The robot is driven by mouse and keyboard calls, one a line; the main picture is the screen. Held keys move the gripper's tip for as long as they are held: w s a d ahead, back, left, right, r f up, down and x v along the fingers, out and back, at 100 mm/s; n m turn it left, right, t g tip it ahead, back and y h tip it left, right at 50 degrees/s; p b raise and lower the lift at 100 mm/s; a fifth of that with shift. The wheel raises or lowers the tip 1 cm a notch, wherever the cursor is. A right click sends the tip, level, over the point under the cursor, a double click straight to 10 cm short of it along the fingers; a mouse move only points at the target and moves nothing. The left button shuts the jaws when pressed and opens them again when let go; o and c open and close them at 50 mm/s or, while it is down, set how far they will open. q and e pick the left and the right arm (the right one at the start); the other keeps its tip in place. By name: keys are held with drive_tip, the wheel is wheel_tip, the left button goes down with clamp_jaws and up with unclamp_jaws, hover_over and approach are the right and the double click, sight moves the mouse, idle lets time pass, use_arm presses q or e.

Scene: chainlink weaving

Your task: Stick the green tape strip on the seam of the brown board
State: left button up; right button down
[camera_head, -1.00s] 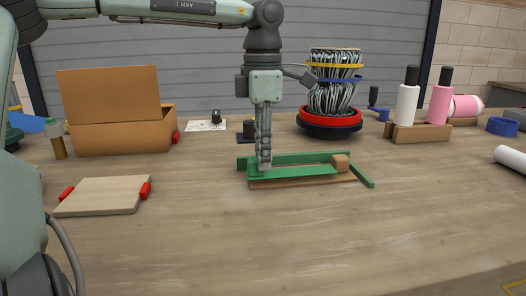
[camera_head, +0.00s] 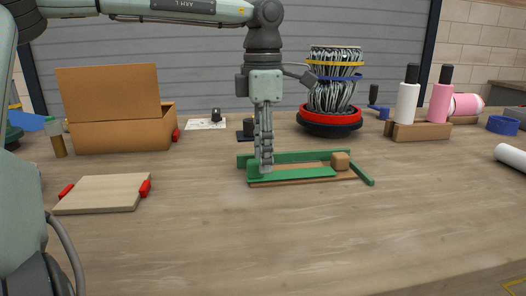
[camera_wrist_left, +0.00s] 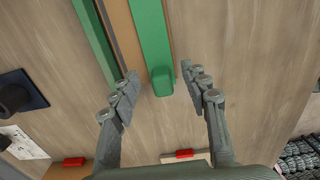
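The brown board (camera_head: 318,178) lies on the table in the middle of the head view and shows as a narrow band in the left wrist view (camera_wrist_left: 124,38). A green strip (camera_head: 300,174) lies lengthwise along its near side, with a raised green end at the left; it also shows in the wrist view (camera_wrist_left: 154,40). My left gripper (camera_head: 266,170) points down at this end. In the wrist view its fingers (camera_wrist_left: 160,78) are apart, one on each side of the strip's end, with gaps. The seam cannot be made out. My right gripper is not in view.
A green bar (camera_head: 295,157) runs behind the board, a small wooden block (camera_head: 340,161) sits at its right end, and a short green bar (camera_head: 362,176) lies beside it. A pale board (camera_head: 102,194) and a cardboard box (camera_head: 120,135) are left. The front table is clear.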

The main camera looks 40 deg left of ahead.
use_arm(q)
drive_tip(key=shift+r, duration=0.1)
wheel_tip(320, 180, up, 12)
idle(0.5)
idle(0.5)
